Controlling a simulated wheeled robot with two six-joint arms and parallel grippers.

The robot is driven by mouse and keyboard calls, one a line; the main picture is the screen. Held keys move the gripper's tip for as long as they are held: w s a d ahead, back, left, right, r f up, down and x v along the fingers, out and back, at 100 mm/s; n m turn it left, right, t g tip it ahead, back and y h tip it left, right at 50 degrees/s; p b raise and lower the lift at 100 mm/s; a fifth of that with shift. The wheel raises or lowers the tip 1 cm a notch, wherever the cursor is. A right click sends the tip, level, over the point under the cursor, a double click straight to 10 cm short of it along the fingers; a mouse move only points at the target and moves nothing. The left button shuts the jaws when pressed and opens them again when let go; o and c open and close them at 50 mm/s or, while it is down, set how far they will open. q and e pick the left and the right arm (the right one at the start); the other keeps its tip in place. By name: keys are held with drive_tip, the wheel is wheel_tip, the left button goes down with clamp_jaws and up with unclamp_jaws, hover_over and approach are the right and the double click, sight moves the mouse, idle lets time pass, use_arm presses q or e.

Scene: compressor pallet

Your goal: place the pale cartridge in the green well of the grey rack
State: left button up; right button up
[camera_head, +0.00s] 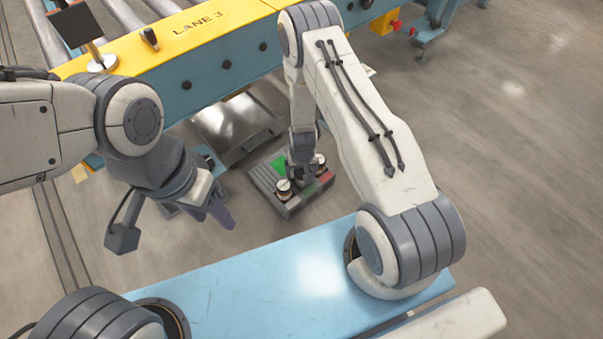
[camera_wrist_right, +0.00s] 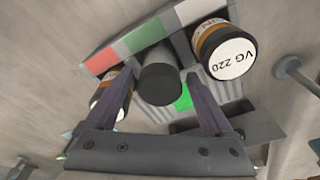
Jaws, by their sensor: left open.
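The grey rack (camera_head: 290,204) lies below my right arm in the head view. It has red, green and pale marks (camera_wrist_right: 145,35) along one edge, and a green patch (camera_head: 279,165) on top. Two white-capped cartridges stand on it, one marked VG 220 (camera_wrist_right: 232,58) and another (camera_wrist_right: 108,100). A plain grey cylinder (camera_wrist_right: 158,84) stands between them at the green mark; its shade is too dark to tell whether it is the pale cartridge. My right gripper (camera_wrist_right: 160,75) straddles this cylinder; whether its fingers touch it is unclear. My left gripper (camera_head: 220,212) is open and empty, left of the rack.
A dark metal tray (camera_head: 240,135) lies behind the rack. A small blue-edged item (camera_head: 205,160) is partly hidden behind my left gripper. The yellow and blue LANE 3 conveyor (camera_head: 195,75) runs along the back. The floor to the right is clear.

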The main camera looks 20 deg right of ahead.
drive_tip(key=r+p, duration=0.2)
drive_tip(key=r, duration=0.1)
drive_tip(key=r+p, duration=0.2)
drive_tip(key=r, duration=0.2)
drive_tip(key=s+r+p, duration=0.1)
drive_tip(key=r+p, duration=0.1)
drive_tip(key=r, duration=0.1)
drive_tip(key=shift+s+a+r+p, duration=0.1)
drive_tip(key=shift+a+r+p, duration=0.05)
drive_tip(key=shift+r+p, duration=0.25)
drive_tip(key=s+a+r+n, duration=0.2)
drive_tip(key=a+r, duration=0.2)
drive_tip(key=r, duration=0.4)
drive_tip(key=s+a+r+n+y, duration=0.1)
drive_tip(key=s+a+r, duration=0.1)
drive_tip(key=a+r, duration=0.4)
drive_tip(key=s+a+r+n, duration=0.2)
drive_tip(key=a+r, duration=0.1)
drive_tip(key=r, duration=0.6)
drive_tip(key=s+r+n, duration=0.2)
drive_tip(key=s+r, duration=0.4)
drive_tip(key=s, duration=0.2)
drive_tip(key=s+r+n+g, duration=0.1)
drive_tip(key=s+r+n, duration=0.2)
drive_tip(key=s+r, duration=0.2)
drive_tip(key=s, duration=0.3)
drive_tip(key=shift+s+a+r, duration=0.3)
drive_tip(key=shift+a+r, duration=0.1)
